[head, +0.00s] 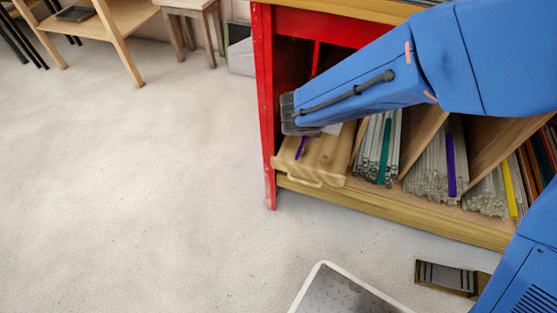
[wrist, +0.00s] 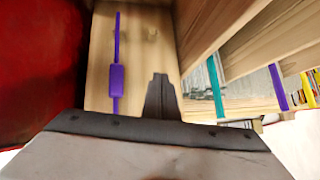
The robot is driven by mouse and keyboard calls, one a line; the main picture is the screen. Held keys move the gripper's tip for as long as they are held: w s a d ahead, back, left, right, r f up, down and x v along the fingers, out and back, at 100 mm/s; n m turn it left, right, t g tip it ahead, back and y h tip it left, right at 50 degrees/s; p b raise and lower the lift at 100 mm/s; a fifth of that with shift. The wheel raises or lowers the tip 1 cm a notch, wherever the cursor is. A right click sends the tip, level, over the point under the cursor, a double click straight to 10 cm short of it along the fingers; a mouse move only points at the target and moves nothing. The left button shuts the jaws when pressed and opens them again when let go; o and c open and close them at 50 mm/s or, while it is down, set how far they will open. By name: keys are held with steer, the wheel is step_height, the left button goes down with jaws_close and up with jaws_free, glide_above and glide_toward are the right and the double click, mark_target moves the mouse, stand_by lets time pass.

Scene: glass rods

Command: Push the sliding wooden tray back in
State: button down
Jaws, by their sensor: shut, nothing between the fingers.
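The sliding wooden tray (head: 326,158) is in the lower left bay of the red cabinet, its front with a pale handle (head: 300,179) near the cabinet's front edge. How far it sticks out is hard to tell. In the wrist view its bare wood (wrist: 140,55) fills the upper middle, with a purple strip and block (wrist: 117,76) on it. My gripper (head: 308,130) is above the tray in the head view, partly hidden by its own body. In the wrist view my gripper (wrist: 162,92) is shut and empty, over the wood right of the purple strip. Contact cannot be told.
Wooden dividers (head: 424,140) and bundles of glass rods (head: 378,150) fill the bays to the right. The red cabinet side (head: 264,100) stands close on the left. The floor (head: 140,190) is clear to the left. A white-rimmed grey object (head: 345,292) is at the bottom.

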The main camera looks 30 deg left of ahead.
mark_target(278, 161)
steer(key=s+a+r+n+g+y, duration=0.1)
steer(key=s+a+r+g, duration=0.15)
steer(key=s, duration=0.85)
steer(key=s+a+r+n+g, duration=0.15)
steer(key=s+a+g, duration=0.25)
steer(key=s, duration=0.8)
steer(key=shift+m+t, duration=0.25)
steer(key=shift+m, duration=0.2)
steer(key=shift+w+a+f, duration=0.15)
steer(key=shift+w+f, duration=0.9)
steer(key=shift+f, duration=0.5)
steer(key=shift+w+a+f, duration=0.2)
steer(key=shift+w+f, duration=0.85)
steer(key=shift+f, duration=0.5)
steer(key=shift+w+a+f, duration=0.15)
steer(key=shift+w+f, duration=0.9)
steer(key=shift+f, duration=0.5)
steer(key=shift+w+a, duration=0.2)
steer(key=shift+w, duration=0.55)
steer(key=shift+w+a, duration=0.15)
steer(key=shift+w, duration=0.65)
steer(key=shift+w+a, duration=0.2)
steer(key=shift+w, duration=0.55)
steer(key=shift+s, duration=0.1)
